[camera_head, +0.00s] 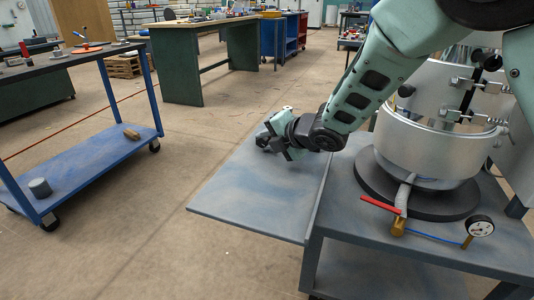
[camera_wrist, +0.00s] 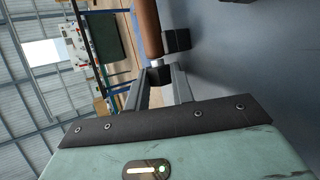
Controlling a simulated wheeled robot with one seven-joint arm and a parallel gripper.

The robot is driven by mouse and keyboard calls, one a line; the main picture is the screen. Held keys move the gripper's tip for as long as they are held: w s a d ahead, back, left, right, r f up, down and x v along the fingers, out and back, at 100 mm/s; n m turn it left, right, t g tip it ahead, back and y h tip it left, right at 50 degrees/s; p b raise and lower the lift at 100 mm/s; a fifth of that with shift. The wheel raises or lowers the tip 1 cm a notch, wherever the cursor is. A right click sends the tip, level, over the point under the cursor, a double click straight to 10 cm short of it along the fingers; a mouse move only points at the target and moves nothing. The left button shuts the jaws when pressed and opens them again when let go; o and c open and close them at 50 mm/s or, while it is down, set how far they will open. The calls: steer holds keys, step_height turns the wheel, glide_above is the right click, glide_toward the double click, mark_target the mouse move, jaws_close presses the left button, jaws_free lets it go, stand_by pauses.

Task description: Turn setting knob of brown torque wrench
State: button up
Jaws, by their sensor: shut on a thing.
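The brown torque wrench (camera_wrist: 147,25) shows in the wrist view as a brown tube running out of the top edge. It has a silver collar (camera_wrist: 156,64) and a dark end piece (camera_wrist: 160,76), which looks like the setting knob. My gripper (camera_wrist: 160,82) has one finger on each side of this dark end and is shut on it. In the head view my gripper (camera_head: 272,141) is low over the blue-grey side panel (camera_head: 235,198). The wrench cannot be made out there, and its far end is out of the wrist view.
A black block (camera_wrist: 177,40) sits beside the brown tube, on the side of the blue-grey surface. A large metal vessel (camera_head: 436,115) stands right of my arm, with a red-handled valve (camera_head: 381,206) and a gauge (camera_head: 480,226) in front. Most of the side panel is bare.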

steer(key=shift+d+f+b, duration=0.1)
steer(key=shift+b, duration=0.35)
steer(key=o, duration=1)
steer(key=shift+f, duration=0.1)
steer(key=shift+f, duration=0.1)
